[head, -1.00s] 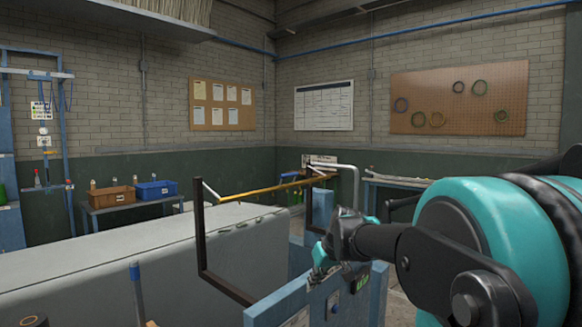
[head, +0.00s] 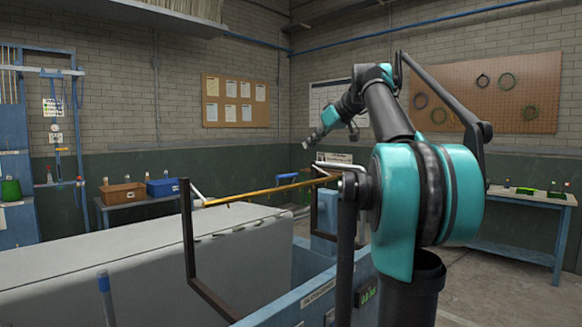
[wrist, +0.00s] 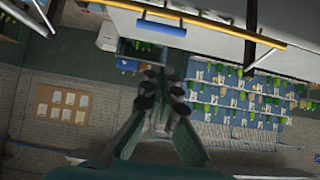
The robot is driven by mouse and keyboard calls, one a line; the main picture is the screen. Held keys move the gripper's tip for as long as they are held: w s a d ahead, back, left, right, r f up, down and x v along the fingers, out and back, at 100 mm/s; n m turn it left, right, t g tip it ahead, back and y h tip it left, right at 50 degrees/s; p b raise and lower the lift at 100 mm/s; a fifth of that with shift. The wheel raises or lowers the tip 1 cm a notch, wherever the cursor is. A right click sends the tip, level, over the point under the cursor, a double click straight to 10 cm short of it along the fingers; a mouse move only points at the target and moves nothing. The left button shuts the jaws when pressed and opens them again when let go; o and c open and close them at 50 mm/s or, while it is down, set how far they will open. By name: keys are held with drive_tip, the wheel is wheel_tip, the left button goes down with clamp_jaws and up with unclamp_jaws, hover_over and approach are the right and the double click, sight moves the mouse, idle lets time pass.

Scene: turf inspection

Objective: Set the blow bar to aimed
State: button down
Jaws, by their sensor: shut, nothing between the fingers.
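The bar that I take for the blow bar is a long yellow rod (head: 262,191) lying nearly level above the grey machine, beside a dark upright frame (head: 188,237). A short white lever piece (head: 199,193) shows at its near left end. In the wrist view the yellow bar (wrist: 200,30) crosses the top of the picture. My gripper (head: 307,144) is raised above and behind the bar's far end as seen in the head view, apart from it. In the wrist view its fingers (wrist: 160,78) are together and empty. Which setting the bar has cannot be told.
The long grey machine cover (head: 130,262) fills the left foreground. A blue panel housing (head: 305,297) stands at front centre. A brown bin (head: 122,196) and a blue bin (head: 163,187) sit on a back table. A bench (head: 520,196) stands at right.

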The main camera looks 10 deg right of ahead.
drive_tip(key=shift+w+d+r, duration=0.1)
drive_tip(key=shift+w+r, duration=0.05)
drive_tip(key=shift+r, duration=0.3)
drive_tip(key=s+d+f+x, duration=0.1)
drive_tip(key=f+x, duration=0.1)
drive_tip(key=x, duration=1.1)
drive_tip(key=shift+s, duration=0.2)
drive_tip(key=shift+f, duration=0.15)
drive_tip(key=shift+s+f+t+y, duration=0.1)
drive_tip(key=shift+f+t+y, duration=0.2)
drive_tip(key=shift+f, duration=0.2)
